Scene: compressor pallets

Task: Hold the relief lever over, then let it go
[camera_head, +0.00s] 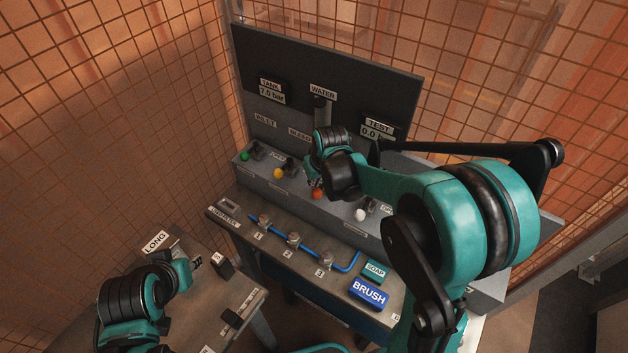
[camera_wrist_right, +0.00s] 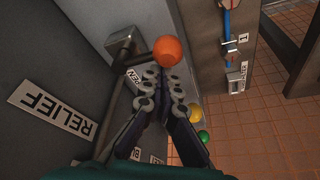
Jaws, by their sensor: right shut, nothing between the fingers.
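The relief lever has an orange ball knob (camera_wrist_right: 168,51) on a dark arm from a grey pivot block, beside the RELIEF label (camera_wrist_right: 50,110) in the right wrist view. In the head view the orange knob (camera_head: 317,194) shows just below my right gripper (camera_head: 314,182). My right gripper's fingers (camera_wrist_right: 166,80) are shut with nothing between them, their tips close to the knob. I cannot tell whether they touch it. My left gripper (camera_head: 196,261) is low at the left, over the small side table near a dark block; its finger state is unclear.
Green (camera_head: 244,156), yellow (camera_head: 278,173) and white (camera_head: 361,215) knobs share the panel ledge. A blue hose (camera_head: 275,231) with fittings, a SOAP block (camera_head: 375,271) and a BRUSH block (camera_head: 369,293) lie on the bench. The gauge board reads TANK 7.5 bar (camera_head: 271,92) and TEST 0.0 (camera_head: 376,130). Mesh fencing surrounds it.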

